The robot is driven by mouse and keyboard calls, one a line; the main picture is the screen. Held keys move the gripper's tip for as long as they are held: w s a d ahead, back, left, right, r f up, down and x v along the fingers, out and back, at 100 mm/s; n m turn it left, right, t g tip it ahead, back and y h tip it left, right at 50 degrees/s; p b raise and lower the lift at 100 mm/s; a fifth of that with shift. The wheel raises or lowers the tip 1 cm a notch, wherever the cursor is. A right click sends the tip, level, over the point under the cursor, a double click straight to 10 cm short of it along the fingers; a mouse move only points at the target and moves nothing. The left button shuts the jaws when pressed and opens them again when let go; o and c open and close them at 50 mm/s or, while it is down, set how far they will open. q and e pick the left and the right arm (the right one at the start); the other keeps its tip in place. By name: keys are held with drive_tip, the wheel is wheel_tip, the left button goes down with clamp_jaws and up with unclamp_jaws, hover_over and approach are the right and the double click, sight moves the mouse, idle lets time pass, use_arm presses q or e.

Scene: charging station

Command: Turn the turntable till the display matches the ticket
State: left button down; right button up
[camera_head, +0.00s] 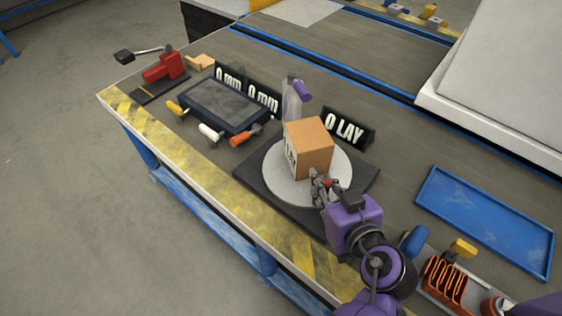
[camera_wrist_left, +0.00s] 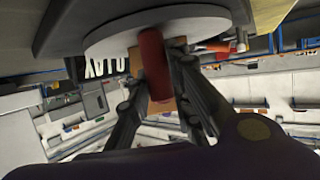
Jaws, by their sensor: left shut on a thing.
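The turntable, a pale round disc (camera_head: 258,180) on a dark square base (camera_head: 350,172), stands on the bench. A cardboard box (camera_head: 308,148) stands on it, with dark print on its left side. My left gripper (camera_head: 325,184) is at the disc's near right edge, shut on a red peg (camera_wrist_left: 153,65) by the disc. The gripper partly hides the peg in the head view. I cannot make out a ticket. My right gripper is not in view.
Left of the turntable are a dark tray (camera_head: 228,122), two "0 mm" signs (camera_head: 262,97) and several coloured-handled tools (camera_head: 240,138).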

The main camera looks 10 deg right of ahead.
use_arm(q)
drive_tip(key=c, duration=1.6)
unclamp_jaws()
drive_tip(key=shift+o, duration=0.2)
drive_tip(key=shift+r, duration=0.1)
wheel_tip(320, 180, up, 10)
drive_tip(key=shift+f, duration=0.1)
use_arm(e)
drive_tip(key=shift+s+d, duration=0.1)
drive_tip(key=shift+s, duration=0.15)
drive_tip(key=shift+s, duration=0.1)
